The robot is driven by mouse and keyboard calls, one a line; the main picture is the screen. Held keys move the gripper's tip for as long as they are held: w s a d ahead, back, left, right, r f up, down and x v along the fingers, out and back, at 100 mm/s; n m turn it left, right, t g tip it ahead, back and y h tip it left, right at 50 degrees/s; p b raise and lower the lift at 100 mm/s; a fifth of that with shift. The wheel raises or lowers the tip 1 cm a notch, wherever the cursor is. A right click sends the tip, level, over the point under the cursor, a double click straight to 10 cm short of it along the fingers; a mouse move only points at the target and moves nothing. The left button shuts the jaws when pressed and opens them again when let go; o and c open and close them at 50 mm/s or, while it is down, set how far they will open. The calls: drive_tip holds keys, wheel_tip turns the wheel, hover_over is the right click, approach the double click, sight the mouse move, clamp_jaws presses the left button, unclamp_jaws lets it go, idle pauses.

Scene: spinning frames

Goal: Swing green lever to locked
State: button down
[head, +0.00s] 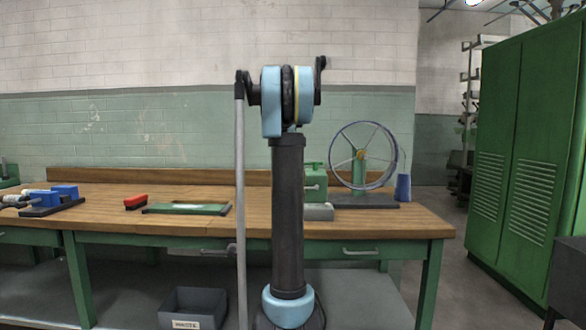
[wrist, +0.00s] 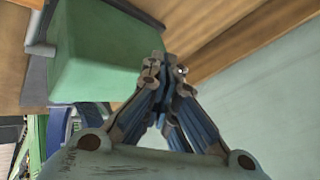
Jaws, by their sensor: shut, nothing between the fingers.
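A green box-shaped unit (head: 316,196) stands on the bench, partly hidden behind my arm in the head view. It has a small light handle on its front. In the wrist view a large green block (wrist: 108,50), which looks like this unit, is close beside my gripper (wrist: 168,66). The fingers are shut and empty, with their tips by the block's right edge. I cannot tell whether they touch it. A grey rounded part (wrist: 40,48) sits at the block's left. I cannot clearly pick out the green lever or its position. My gripper is hidden in the head view.
A red brush (head: 136,202), a green tray (head: 186,208) and a blue device (head: 64,193) lie left. A green cabinet (head: 495,150) stands far right.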

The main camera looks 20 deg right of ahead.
drive_tip(key=shift+w+a, duration=0.1)
drive_tip(key=shift+w, duration=0.2)
idle(0.4)
drive_tip(key=w+a+v, duration=0.1)
drive_tip(key=v, duration=0.9)
idle(0.4)
drive_tip(key=s+a+f+n+g+y, duration=0.1)
drive_tip(key=s+a+f+n, duration=0.4)
drive_tip(key=s+f, duration=0.8)
drive_tip(key=s+a+f+n+g+y, duration=0.1)
drive_tip(key=s+a+f+n, duration=0.5)
drive_tip(key=s, duration=1.4)
drive_tip(key=s+a+f+n+g+y, duration=0.2)
drive_tip(key=s+a+f+n, duration=0.4)
drive_tip(key=s+a+f, duration=0.6)
drive_tip(key=s+f+y, duration=0.1)
drive_tip(key=s+f, duration=0.3)
drive_tip(key=f, duration=0.3)
drive_tip(key=shift+s+f, duration=0.2)
drive_tip(key=shift+f, duration=0.1)
